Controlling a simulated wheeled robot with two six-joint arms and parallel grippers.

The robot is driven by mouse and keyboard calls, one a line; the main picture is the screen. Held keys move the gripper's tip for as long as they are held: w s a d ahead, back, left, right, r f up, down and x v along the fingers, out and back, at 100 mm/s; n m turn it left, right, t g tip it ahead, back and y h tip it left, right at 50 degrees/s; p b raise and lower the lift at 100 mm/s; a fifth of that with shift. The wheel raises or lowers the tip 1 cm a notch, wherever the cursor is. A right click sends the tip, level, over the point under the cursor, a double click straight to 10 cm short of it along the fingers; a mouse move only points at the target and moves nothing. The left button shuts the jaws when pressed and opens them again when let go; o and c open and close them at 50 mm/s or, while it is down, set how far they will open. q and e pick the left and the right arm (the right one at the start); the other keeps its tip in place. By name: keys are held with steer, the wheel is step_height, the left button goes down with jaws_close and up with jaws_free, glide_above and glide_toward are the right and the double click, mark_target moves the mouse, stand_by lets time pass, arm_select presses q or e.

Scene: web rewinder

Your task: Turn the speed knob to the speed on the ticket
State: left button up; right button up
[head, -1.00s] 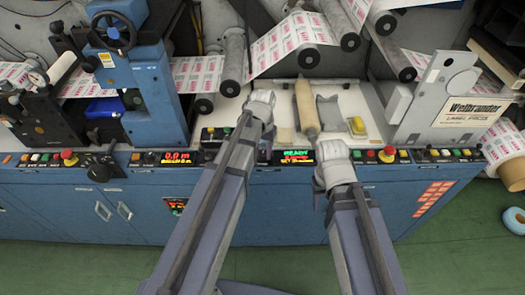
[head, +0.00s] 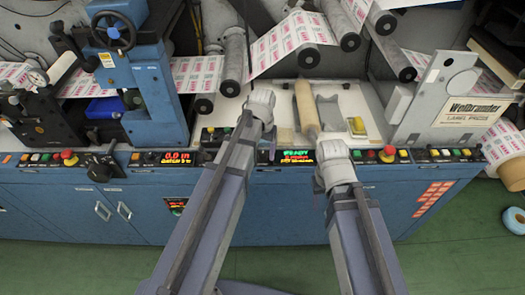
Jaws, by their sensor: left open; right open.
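A console strip of buttons and small displays runs along the blue machine's front. A large black rotary control (head: 103,168) sits on it at the left; I cannot tell whether it is the speed knob, and its marks are unreadable. No speed ticket can be made out. One display (head: 175,157) reads 0.0 m in red; another (head: 297,154) reads READY in green. My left gripper (head: 262,103) is over the white worktop, left of the wooden roller. My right gripper (head: 333,153) is at the console, right of the READY display. Both are open, fingertips barely visible; neither visibly holds anything.
A wooden roller (head: 306,109) and a yellow item (head: 357,126) lie on the white worktop (head: 345,97). Printed label web (head: 285,45) runs over rollers above. Red emergency buttons (head: 69,157) sit on the console. Green floor lies in front.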

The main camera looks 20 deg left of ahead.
mark_target(263, 154)
arm_select(q)
steer(key=shift+r, duration=0.1)
step_height(263, 154, up, 8)
steer(key=p, duration=0.8)
steer(key=shift+f, duration=0.2)
steer(key=s+d+m+y, duration=0.1)
steer(key=s+d+m, duration=0.1)
steer(key=s+d, duration=0.8)
steer(key=s, duration=0.4)
steer(key=shift+s+d+m, duration=0.25)
steer(key=shift+d+m, duration=0.05)
steer(key=shift+d, duration=0.05)
stand_by(0.7)
